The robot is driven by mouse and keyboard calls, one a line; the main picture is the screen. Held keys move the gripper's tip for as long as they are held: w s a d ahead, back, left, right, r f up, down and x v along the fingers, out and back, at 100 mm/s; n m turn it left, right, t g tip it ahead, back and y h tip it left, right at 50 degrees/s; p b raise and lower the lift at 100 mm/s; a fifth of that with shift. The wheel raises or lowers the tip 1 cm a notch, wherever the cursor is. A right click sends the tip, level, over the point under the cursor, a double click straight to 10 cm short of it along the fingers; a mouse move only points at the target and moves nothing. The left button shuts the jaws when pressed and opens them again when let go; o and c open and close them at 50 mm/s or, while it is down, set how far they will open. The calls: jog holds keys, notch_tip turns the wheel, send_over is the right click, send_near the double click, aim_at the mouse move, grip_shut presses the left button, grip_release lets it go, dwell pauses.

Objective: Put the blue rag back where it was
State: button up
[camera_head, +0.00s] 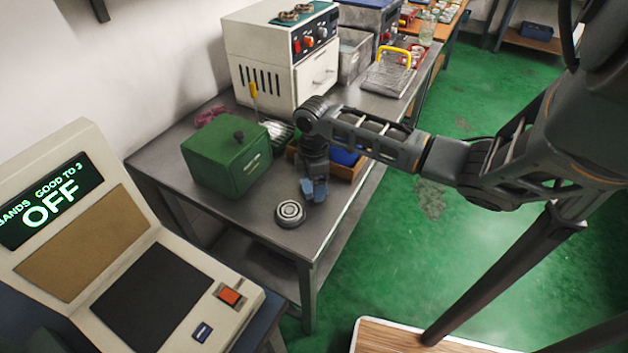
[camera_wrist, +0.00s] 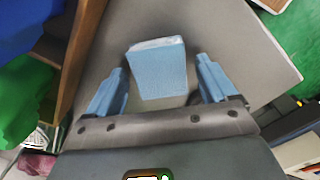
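My gripper (camera_head: 313,190) points down over the front part of the grey metal table (camera_head: 236,217), just behind a round grey bearing (camera_head: 290,213). In the wrist view its two blue fingers (camera_wrist: 161,68) stand apart. A pale blue, block-shaped thing (camera_wrist: 160,72) with a whitish upper edge shows between them, with a gap visible at the right finger. I cannot tell whether it is the rag or whether it touches the left finger. A deeper blue thing (camera_head: 345,156) lies in a wooden tray (camera_head: 352,171) behind my gripper; its blue also shows in the wrist view (camera_wrist: 25,25).
A green box (camera_head: 222,160) stands left of my gripper, with a pink rag (camera_head: 208,116) behind it. A cream machine (camera_head: 285,62) stands farther back. A console (camera_head: 60,215) reading OFF is at the front left. The table's front right corner is mostly bare.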

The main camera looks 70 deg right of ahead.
jog(key=shift+r, duration=0.1)
notch_tip(320, 180, up, 12)
jog(key=shift+b, duration=0.35)
